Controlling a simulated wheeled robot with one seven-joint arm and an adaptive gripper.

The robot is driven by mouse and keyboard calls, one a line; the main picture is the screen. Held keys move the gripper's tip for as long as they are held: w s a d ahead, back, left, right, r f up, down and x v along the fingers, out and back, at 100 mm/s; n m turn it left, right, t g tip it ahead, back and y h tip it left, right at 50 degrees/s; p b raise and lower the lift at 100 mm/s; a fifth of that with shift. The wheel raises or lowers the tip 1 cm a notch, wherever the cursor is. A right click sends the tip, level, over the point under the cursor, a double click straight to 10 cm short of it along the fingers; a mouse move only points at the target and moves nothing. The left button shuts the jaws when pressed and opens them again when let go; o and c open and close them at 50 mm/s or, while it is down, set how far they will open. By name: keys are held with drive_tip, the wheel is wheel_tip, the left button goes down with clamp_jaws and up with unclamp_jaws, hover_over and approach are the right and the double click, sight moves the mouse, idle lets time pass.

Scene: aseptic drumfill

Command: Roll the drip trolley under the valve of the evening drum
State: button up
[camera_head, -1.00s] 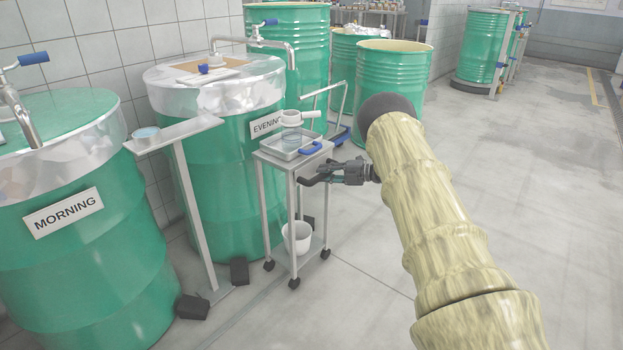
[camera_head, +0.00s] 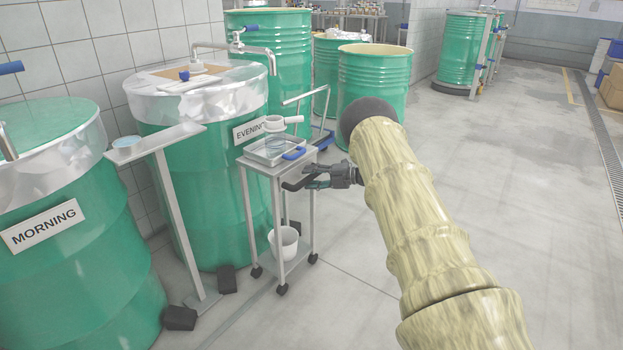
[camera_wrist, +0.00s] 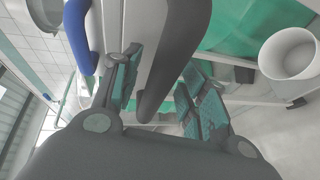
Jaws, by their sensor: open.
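The drip trolley (camera_head: 279,170) is a narrow grey cart on dark castors, standing upright in front of the evening drum (camera_head: 195,175). That green drum has a white label and foil around its top. A metal pipe valve (camera_head: 240,48) with a blue lever crosses above it, its spout ending at the right, near the trolley in the picture. My gripper (camera_head: 310,178) is at the trolley's right side, by its dark handle (camera_head: 295,185). In the wrist view the open fingers (camera_wrist: 155,95) lie on either side of the dark handle (camera_wrist: 176,55); contact is unclear.
A grey stand (camera_head: 178,200) and the morning drum (camera_head: 75,240) are at the left. More green drums (camera_head: 372,95) stand behind. The floor at right is clear.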

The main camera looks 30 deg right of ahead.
drive_tip(key=v, duration=1.1)
drive_tip(key=shift+s+d+r, duration=0.15)
drive_tip(key=shift+s+d, duration=0.1)
